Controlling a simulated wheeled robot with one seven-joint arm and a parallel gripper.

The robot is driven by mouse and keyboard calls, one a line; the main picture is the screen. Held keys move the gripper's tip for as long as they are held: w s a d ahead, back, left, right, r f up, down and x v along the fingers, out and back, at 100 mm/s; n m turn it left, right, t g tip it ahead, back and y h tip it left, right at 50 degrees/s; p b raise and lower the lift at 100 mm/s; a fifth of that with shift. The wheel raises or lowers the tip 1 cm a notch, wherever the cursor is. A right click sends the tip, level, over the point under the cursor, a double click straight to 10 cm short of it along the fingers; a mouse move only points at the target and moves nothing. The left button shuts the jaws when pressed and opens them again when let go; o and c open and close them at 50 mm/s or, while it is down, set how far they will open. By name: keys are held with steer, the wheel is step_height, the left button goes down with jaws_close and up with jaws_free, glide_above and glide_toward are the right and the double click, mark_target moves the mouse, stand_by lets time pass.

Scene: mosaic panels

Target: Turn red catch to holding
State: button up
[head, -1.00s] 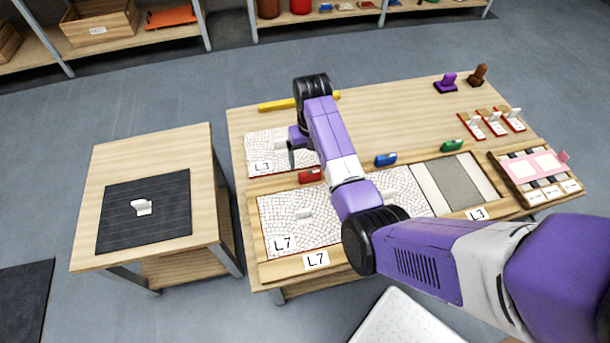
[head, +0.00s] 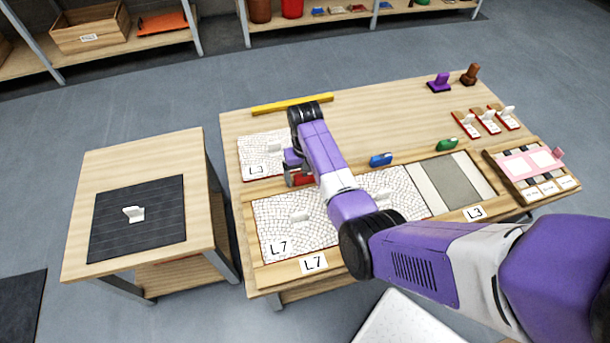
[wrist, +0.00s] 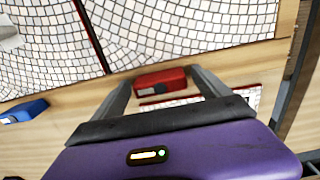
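The red catch (head: 303,179) sits on the wooden frame strip between the small L3 mosaic panel (head: 249,171) and the large L7 mosaic panel (head: 275,218). My gripper (head: 292,174) is low at the catch and partly hides it in the head view. In the wrist view the red catch (wrist: 160,80) lies between the tips of my two grey fingers (wrist: 161,75). The fingers are apart, with a gap visible on each side of the catch. I cannot tell from its shape which setting the catch is in.
A blue catch (head: 381,159) and a green catch (head: 447,145) sit farther right along the strip. A yellow bar (head: 292,104) lies behind the small panel. A side table with a black mat (head: 160,235) stands at left. The table's back middle is clear.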

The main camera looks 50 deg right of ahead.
steer(key=c, duration=1.3)
steer(key=shift+o, duration=0.2)
steer(key=shift+r+n+p, duration=0.1)
steer(key=shift+n+p, duration=0.2)
steer(key=n+p, duration=0.2)
steer(key=n, duration=0.1)
steer(key=n+p, duration=0.2)
steer(key=n, duration=0.3)
steer(key=n+p, duration=0.1)
steer(key=n, duration=0.4)
steer(key=n+p, duration=0.1)
steer(key=n, duration=0.3)
steer(key=shift+n, duration=0.3)
